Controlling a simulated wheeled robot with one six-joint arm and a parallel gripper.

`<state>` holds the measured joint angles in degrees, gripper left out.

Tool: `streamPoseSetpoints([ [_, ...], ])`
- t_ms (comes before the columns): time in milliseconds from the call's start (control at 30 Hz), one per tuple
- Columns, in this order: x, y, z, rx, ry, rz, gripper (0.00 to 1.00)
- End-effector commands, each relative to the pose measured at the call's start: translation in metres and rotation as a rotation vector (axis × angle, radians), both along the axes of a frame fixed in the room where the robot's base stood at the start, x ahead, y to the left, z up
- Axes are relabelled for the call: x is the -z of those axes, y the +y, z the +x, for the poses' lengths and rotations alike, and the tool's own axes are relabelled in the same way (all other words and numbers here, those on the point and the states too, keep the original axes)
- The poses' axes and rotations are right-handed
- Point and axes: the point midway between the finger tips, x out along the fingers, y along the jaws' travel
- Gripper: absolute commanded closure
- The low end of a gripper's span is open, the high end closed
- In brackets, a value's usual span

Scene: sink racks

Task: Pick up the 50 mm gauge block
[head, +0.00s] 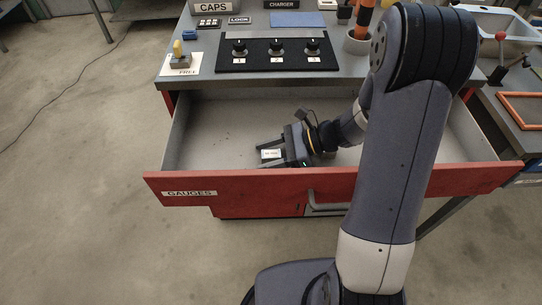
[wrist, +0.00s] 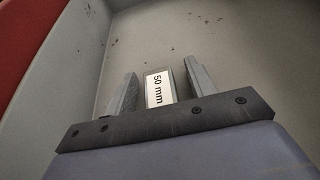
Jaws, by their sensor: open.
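The 50 mm gauge block (wrist: 158,88) shows in the wrist view with a white label reading "50 mm". It lies inside the open drawer (head: 215,130) labelled GAUGES. In the head view the block (head: 271,154) is a small pale label near the drawer's red front. My gripper (wrist: 157,85) is open, with one finger on each side of the block. My gripper also shows in the head view (head: 270,154), reaching in from the right.
The red drawer front (head: 250,184) and grey side walls surround my gripper. The rest of the drawer floor is bare apart from small dark specks. Above stands a bench with a black panel of knobs (head: 277,53) and a yellow-topped piece (head: 179,56).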

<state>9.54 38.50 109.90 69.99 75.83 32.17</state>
Motion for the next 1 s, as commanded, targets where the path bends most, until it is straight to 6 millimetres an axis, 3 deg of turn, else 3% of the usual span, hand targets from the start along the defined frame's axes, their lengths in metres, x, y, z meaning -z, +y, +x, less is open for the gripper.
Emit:
streamPoseSetpoints([
  [300,0.0015,0.0045,0.0000,0.001,0.000,-0.001,0.48],
  [900,0.0014,0.0043,0.0000,0.001,0.001,0.000,0.97],
  [1000,0.0014,0.0042,0.0000,0.001,0.001,0.000,1.00],
])
